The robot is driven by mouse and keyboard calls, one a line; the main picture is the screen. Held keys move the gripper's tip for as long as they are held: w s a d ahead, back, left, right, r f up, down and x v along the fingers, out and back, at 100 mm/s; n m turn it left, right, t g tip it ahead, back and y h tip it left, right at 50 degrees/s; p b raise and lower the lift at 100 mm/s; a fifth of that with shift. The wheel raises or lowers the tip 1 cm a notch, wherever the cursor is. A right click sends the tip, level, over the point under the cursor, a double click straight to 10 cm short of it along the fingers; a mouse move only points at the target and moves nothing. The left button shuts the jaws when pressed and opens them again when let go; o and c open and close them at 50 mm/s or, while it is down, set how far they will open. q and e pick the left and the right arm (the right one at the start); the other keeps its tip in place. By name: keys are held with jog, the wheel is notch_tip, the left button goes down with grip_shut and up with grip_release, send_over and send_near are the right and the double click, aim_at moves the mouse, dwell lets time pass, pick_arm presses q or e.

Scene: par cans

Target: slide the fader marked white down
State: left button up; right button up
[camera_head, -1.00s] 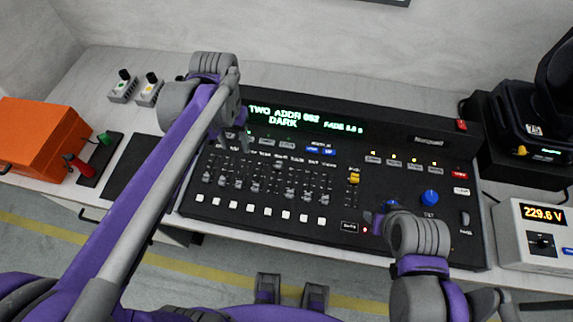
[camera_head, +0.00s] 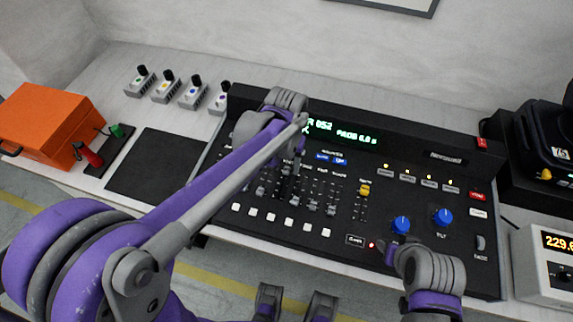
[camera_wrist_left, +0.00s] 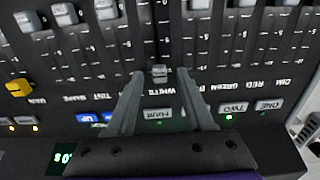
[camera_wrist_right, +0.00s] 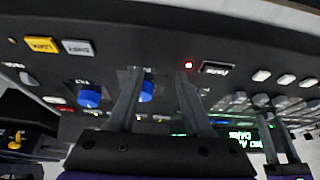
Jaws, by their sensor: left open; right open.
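The white fader's small grey cap (camera_wrist_left: 158,72) shows in the left wrist view, beside the WHITE label, at the label end of its slot. My left gripper (camera_wrist_left: 160,76) is open, with one finger on each side of this cap; I cannot tell whether they touch it. In the head view my left gripper (camera_head: 288,172) reaches down over the fader bank of the black console (camera_head: 455,255), and the arm hides part of it. My right gripper (camera_wrist_right: 161,72) is open and empty near a blue knob (camera_wrist_right: 147,90) and a red light (camera_wrist_right: 262,75).
Neighbouring fader caps (camera_wrist_left: 105,9) sit at the other end of their slots. A yellow fader cap (camera_head: 364,190) is to the right of the bank. At left are an orange case (camera_head: 45,125) and a dark pad (camera_head: 155,165). A meter box (camera_head: 545,265) stands at right.

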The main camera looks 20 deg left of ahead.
pick_arm(q)
jog(key=shift+f, duration=0.15)
jog(key=shift+c, duration=0.3)
grip_shut()
dwell(1.0)
jog(key=shift+s, duration=0.1)
